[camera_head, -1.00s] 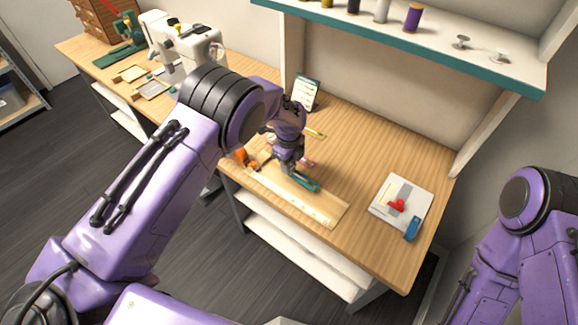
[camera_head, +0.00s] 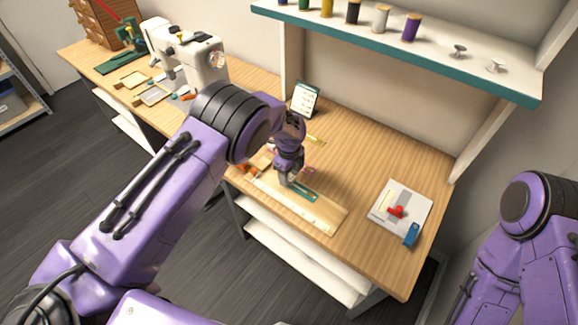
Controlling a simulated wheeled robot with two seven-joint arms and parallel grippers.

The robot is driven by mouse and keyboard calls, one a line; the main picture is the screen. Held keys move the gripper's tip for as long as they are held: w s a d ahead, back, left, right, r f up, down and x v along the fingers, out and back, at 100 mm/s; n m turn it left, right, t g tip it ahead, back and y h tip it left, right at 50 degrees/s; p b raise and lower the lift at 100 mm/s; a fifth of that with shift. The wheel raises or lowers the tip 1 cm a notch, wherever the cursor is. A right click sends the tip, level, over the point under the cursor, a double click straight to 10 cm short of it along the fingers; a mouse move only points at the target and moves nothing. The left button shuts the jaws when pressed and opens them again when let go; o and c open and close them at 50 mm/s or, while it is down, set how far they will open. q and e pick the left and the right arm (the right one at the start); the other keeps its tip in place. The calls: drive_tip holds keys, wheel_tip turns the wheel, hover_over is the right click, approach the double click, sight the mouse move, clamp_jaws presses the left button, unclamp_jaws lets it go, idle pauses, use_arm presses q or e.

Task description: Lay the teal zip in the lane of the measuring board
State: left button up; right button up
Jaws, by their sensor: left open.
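The teal zip (camera_head: 306,193) is a short teal strip along the far side of the pale wooden measuring board (camera_head: 320,217), roughly in line with it. It appears to lie on the board, but I cannot tell whether it sits fully in the lane. The board lies near the table's front edge. My left gripper (camera_head: 285,181) points down at the zip's left end, open, with its fingers close to the zip. The gripper hides that end of the zip. My right arm shows at the right edge, but its gripper is out of view.
A small sign (camera_head: 305,98) stands behind my left gripper. A sewing machine (camera_head: 195,55) stands at the left. A shelf (camera_head: 400,50) with spools overhangs the back.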

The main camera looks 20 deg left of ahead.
use_arm(q)
wheel_tip(320, 180, up, 12)
drive_tip(key=b, duration=0.2)
drive_tip(key=shift+f, duration=0.25)
